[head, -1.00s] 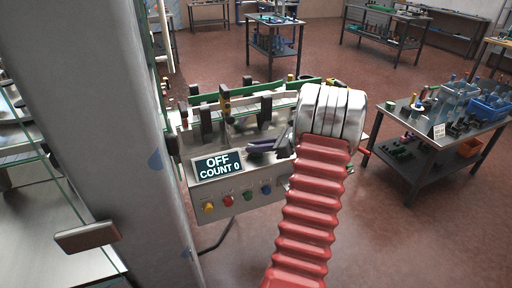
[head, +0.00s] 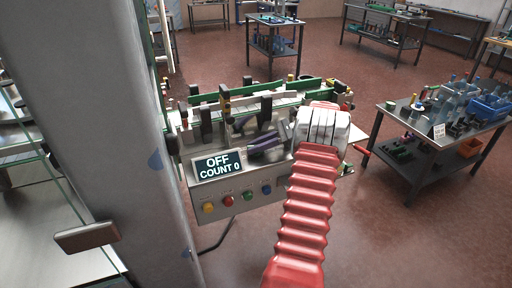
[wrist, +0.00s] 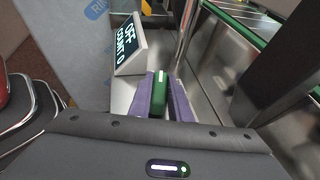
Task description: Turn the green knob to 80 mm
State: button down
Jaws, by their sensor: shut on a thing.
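The green knob (wrist: 160,94) shows in the wrist view, with a pale line on its upper face. It sits between the two purple fingers of my gripper (wrist: 162,97), which are shut on it from left and right. In the head view my gripper (head: 252,142) is at the machine, just right of the display; the knob is hidden there. The display (head: 218,165) reads OFF and COUNT 0, and it also shows in the wrist view (wrist: 128,45). No 80 mm mark or scale is readable.
Yellow, red, green and blue buttons (head: 228,201) line the machine's front below the display. Green-edged rails (head: 290,88) and dark upright posts (head: 266,107) stand behind my gripper. A grey column (head: 100,130) is at left. A table with blue bins (head: 487,107) stands at right.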

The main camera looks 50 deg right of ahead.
jog(key=c, duration=1.6)
grip_release()
jog(key=shift+c, duration=0.2)
jog(key=shift+d, duration=0.1)
jog(key=v, duration=1.3)
jog(key=shift+s+d+r, duration=0.1)
jog(key=shift+s+d, duration=0.05)
jog(key=shift+s, duration=0.1)
